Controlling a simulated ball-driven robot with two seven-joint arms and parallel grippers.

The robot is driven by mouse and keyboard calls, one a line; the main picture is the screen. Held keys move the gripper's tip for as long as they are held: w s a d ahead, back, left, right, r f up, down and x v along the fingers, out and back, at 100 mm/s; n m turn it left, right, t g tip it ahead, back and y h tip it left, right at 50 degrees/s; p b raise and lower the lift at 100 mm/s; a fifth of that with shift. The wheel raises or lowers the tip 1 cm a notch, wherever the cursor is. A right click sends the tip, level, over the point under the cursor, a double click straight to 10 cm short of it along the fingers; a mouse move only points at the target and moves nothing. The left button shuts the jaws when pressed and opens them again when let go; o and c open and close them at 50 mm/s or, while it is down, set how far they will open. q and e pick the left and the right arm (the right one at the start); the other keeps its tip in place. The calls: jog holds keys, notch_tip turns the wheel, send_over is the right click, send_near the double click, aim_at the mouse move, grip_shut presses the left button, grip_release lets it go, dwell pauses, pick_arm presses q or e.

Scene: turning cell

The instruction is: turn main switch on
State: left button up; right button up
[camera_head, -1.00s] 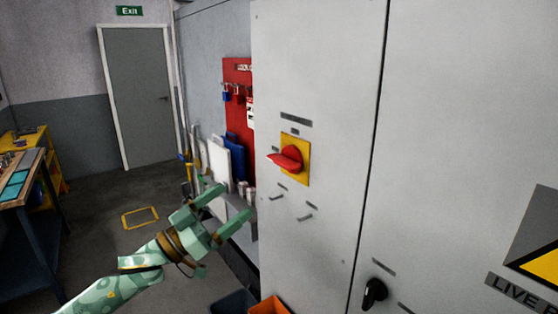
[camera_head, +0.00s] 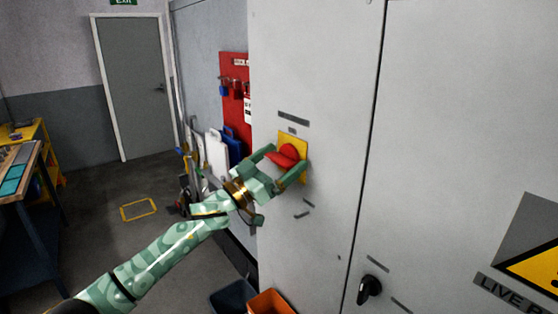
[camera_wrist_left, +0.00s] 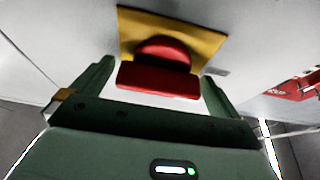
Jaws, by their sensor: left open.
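The main switch is a red rotary handle (camera_head: 284,156) on a yellow plate (camera_head: 303,149), on the grey cabinet front (camera_head: 325,100). Its grip points out to the left in the head view. My left gripper (camera_head: 280,162) is open, with one finger on each side of the red handle. In the left wrist view the red handle (camera_wrist_left: 160,80) lies between the fingertips, with gaps on both sides, in front of the yellow plate (camera_wrist_left: 205,42). I cannot tell whether a finger touches it. My right gripper is not in view.
A black handle (camera_head: 369,289) sits low on the cabinet. A red lockout board (camera_head: 235,110) hangs behind its left edge. A blue bin (camera_head: 232,300) and an orange bin (camera_head: 271,303) stand below. A workbench (camera_head: 22,175) is at far left; the floor between is mostly clear.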

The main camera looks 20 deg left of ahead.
pick_arm(q)
jog(key=c, duration=0.9)
jog(key=shift+o, duration=0.2)
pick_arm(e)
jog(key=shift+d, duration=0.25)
